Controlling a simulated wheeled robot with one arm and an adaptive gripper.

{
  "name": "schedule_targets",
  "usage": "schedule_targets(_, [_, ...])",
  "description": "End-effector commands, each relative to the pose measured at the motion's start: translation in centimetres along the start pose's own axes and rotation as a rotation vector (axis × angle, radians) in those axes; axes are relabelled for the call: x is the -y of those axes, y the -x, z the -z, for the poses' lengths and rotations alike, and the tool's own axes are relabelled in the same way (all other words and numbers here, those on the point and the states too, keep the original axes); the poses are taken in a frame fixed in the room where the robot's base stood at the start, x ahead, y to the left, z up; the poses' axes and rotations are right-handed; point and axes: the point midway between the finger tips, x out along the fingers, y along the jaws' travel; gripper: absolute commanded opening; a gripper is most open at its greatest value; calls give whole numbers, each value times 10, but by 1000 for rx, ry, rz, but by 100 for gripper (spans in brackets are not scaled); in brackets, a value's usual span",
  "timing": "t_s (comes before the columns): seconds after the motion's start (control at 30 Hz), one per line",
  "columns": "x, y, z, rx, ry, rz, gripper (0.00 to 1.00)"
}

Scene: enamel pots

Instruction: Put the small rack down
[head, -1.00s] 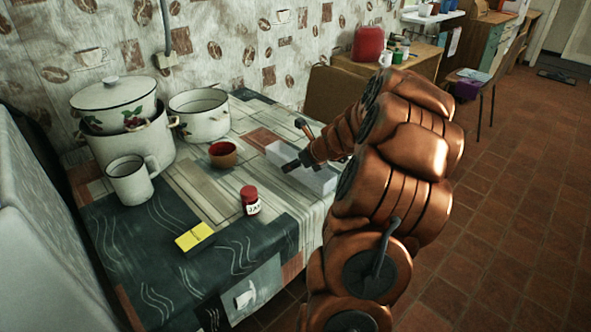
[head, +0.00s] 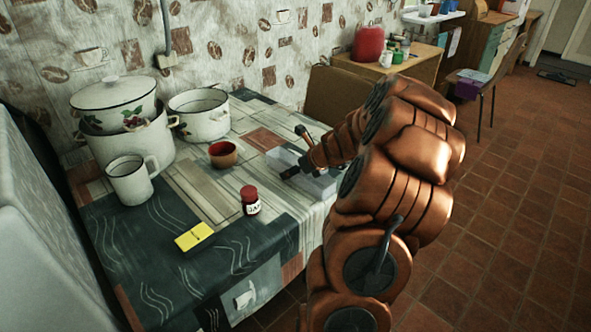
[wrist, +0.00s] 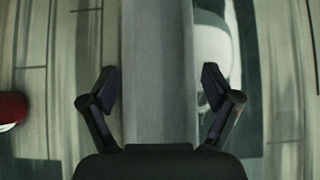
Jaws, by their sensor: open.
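The small rack is a pale grey, long box-like piece (head: 322,186) at the right edge of the table, partly hidden behind my arm and gripper. It appears to rest on the tabletop. In the wrist view the rack (wrist: 158,60) runs as a grey band straight between my fingers. My gripper (wrist: 158,88) is open, with a finger on each side of the rack and a small gap on both sides. In the head view my gripper (head: 291,172) is low over the rack, its fingertips only partly visible.
A red-brown bowl (head: 223,154) and a red-lidded jar (head: 250,201) stand left of the rack. A yellow-topped box (head: 194,237), a white mug (head: 130,181) and enamel pots (head: 200,115) are farther left. The patterned table (head: 205,190) has bare room between them.

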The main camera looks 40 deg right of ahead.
Motion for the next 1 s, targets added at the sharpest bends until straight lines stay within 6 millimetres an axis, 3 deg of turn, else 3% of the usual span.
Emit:
schedule_targets(0.27, [1, 12, -2, 1, 0, 3, 88])
schedule_targets(0.7, [2, 88, -3, 2, 1, 5, 88])
schedule_targets(1.0, [1, 119, -2, 0, 1, 3, 88])
